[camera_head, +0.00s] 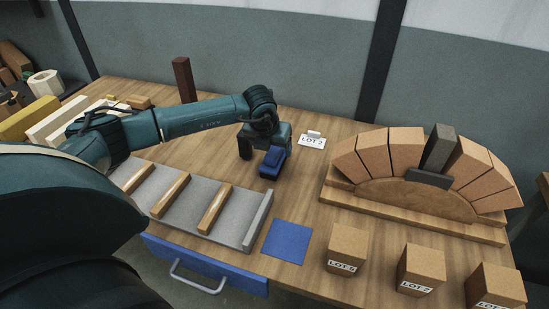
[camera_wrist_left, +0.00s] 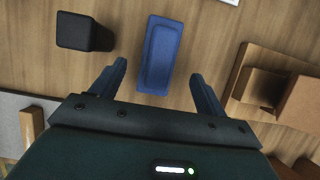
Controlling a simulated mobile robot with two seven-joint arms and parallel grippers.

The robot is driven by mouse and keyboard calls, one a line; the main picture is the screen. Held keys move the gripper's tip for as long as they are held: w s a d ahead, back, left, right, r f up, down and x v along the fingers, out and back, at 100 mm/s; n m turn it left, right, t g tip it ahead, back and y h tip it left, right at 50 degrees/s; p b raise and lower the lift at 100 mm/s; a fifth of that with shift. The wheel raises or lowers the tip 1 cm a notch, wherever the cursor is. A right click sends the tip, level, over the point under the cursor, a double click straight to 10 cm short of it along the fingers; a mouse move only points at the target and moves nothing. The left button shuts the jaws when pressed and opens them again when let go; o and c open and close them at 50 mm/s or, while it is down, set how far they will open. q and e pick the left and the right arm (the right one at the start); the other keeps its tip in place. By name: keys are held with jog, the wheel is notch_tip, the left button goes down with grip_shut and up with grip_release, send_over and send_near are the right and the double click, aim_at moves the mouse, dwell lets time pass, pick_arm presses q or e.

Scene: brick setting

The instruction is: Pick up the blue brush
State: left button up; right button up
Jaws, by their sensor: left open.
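The blue brush (camera_head: 272,163) lies on the wooden table in the middle of the head view. It also shows in the left wrist view (camera_wrist_left: 158,50) as a blue block with a raised rim, its near end toward my gripper. My left gripper (camera_head: 268,146) is open and empty above the table at the brush. In the left wrist view its two fingers (camera_wrist_left: 158,72) are spread on either side of the brush's near part, with gaps on both sides. The gripper body hides part of the brush's far end in the head view. My right gripper is not in view.
A black block (camera_wrist_left: 85,32) stands left of the brush. A grey slatted tray (camera_head: 190,205) is at left, a brick arch on a wooden base (camera_head: 415,200) at right.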

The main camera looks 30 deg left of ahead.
aim_at(273, 150)
pick_arm(q)
jog(key=shift+w+p+x, duration=0.2)
jog(key=shift+p+x, duration=0.25)
jog(key=shift+x, duration=2.3)
jog(key=shift+a+r, duration=0.1)
jog(key=shift+a, duration=0.05)
jog(key=shift+c, duration=0.5)
jog(key=c, duration=1.1)
